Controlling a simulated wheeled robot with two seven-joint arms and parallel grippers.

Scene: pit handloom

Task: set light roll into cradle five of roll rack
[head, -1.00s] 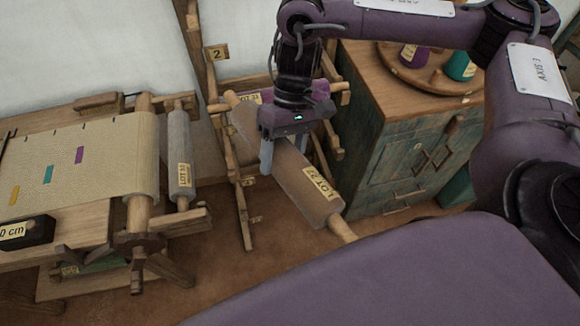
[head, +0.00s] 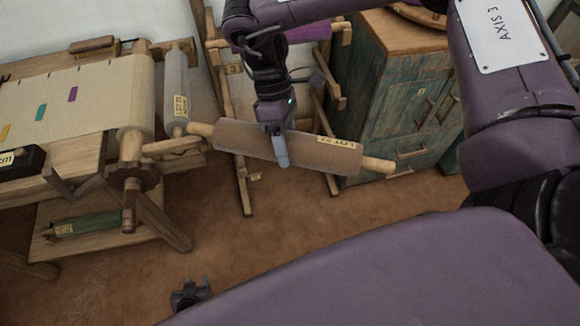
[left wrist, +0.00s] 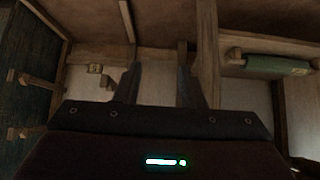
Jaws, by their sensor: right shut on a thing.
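My right gripper (head: 280,155) is shut on a brown-tan roll (head: 235,138) near its middle. The roll hangs in the air, nearly level, its right end slightly lower. Its bare wooden ends stick out, and a yellow lot label faces up near the right end. The wooden roll rack (head: 241,165) stands behind it, partly hidden by the roll and arm. I cannot tell which cradle is number five. My left gripper (head: 196,284) is low at the bottom, open and empty; its spread fingers show in the left wrist view (left wrist: 158,82).
The loom (head: 130,180) stands at the left, with a pale grey roll (head: 176,85) beside its cloth, close to the held roll's left end. A green roll (head: 90,224) lies on the loom's low shelf. A green cabinet (head: 400,110) stands right. The brown floor between is clear.

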